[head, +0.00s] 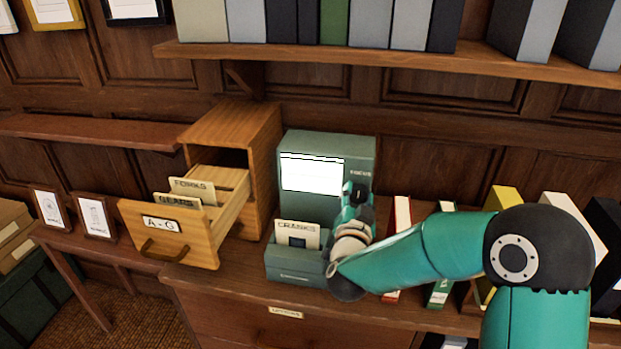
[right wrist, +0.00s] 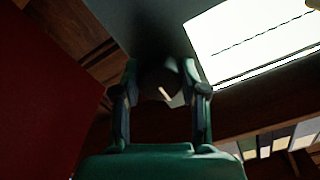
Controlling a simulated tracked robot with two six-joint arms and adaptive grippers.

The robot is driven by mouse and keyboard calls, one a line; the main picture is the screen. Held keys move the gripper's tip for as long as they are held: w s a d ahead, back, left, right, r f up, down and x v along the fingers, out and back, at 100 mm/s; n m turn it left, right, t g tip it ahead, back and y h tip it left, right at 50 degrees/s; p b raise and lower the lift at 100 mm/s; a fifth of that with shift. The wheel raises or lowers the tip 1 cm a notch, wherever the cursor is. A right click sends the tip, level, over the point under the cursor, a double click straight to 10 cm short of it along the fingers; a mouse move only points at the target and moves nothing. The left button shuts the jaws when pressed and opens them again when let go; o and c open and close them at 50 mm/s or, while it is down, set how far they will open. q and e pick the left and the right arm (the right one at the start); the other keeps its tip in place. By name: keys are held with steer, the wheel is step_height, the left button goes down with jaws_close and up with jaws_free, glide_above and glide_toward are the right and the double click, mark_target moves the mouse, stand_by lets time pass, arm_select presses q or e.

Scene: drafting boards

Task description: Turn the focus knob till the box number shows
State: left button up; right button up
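The fiche reader (head: 325,144) is a grey-green box on the desk with a lit white screen (head: 311,178). The screen shows thin dark lines near its top edge and no readable number. My right gripper (head: 357,190) is at the reader's right front, covering the knob in the head view. In the right wrist view, the dark focus knob (right wrist: 158,78) with a small pale mark sits between the two fingertips (right wrist: 160,88), which appear closed on its sides. The lit screen (right wrist: 255,40) also shows there at upper right. My left gripper is out of view.
A wooden cabinet (head: 255,128) stands left of the reader, its drawer (head: 205,247) labelled A-G pulled out with cards inside. A grey-green tray (head: 295,272) with a CRANKS card sits before the reader. Books (head: 437,290) stand right, and a binder shelf (head: 420,62) hangs above.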

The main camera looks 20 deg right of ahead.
steer(key=c, duration=0.3)
steer(key=m+b, duration=0.2)
steer(key=b, duration=0.2)
steer(key=m+b, duration=0.3)
steer(key=b, duration=0.1)
steer(key=shift+f, duration=0.4)
steer(key=shift+r+m+b, duration=0.15)
steer(key=shift+m+b, duration=0.2)
steer(key=shift+m, duration=0.05)
steer(key=shift+r, duration=0.2)
